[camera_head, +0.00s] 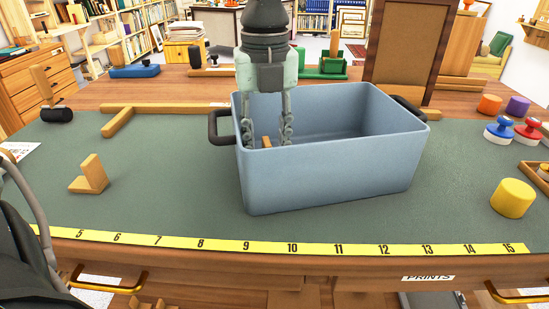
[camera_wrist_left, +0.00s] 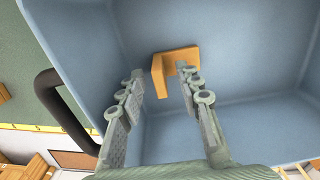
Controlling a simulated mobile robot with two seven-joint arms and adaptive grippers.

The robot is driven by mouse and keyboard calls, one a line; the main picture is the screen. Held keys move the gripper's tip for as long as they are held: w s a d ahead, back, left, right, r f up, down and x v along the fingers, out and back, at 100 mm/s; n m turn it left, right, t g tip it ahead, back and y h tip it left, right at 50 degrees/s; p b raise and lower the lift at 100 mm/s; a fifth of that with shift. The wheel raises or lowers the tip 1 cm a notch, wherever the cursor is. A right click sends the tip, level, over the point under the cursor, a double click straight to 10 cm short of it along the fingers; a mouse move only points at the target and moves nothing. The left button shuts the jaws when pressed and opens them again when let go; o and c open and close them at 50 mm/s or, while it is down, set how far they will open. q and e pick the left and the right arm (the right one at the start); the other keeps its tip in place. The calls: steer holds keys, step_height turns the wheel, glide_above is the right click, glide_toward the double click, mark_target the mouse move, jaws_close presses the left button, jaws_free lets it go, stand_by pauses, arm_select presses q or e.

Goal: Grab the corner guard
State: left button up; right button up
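A small L-shaped wooden corner guard (camera_wrist_left: 177,62) is inside the blue-grey bin (camera_head: 330,172), on its floor in the left wrist view. Only a bit of it (camera_head: 267,142) shows over the bin's front wall in the head view. My left gripper (camera_head: 267,135) points down into the bin's left part. Its two fingers (camera_wrist_left: 160,75) are open, with the guard between and beyond their tips. The right fingertip overlaps the guard in the picture; I cannot tell whether it touches. A second L-shaped wooden piece (camera_head: 90,175) lies on the green mat. My right gripper is not in view.
The bin has dark handles (camera_head: 219,127) at both ends. A brown framed panel (camera_head: 405,45) stands behind it. A yellow cylinder (camera_head: 512,198) and red and blue stamps (camera_head: 529,128) are at right. A yellow ruler (camera_head: 270,247) runs along the front edge. The mat left of the bin is mostly clear.

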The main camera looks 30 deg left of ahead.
arm_select(q)
steer(key=shift+c, duration=0.4)
jaws_close()
steer(key=shift+r, duration=0.15)
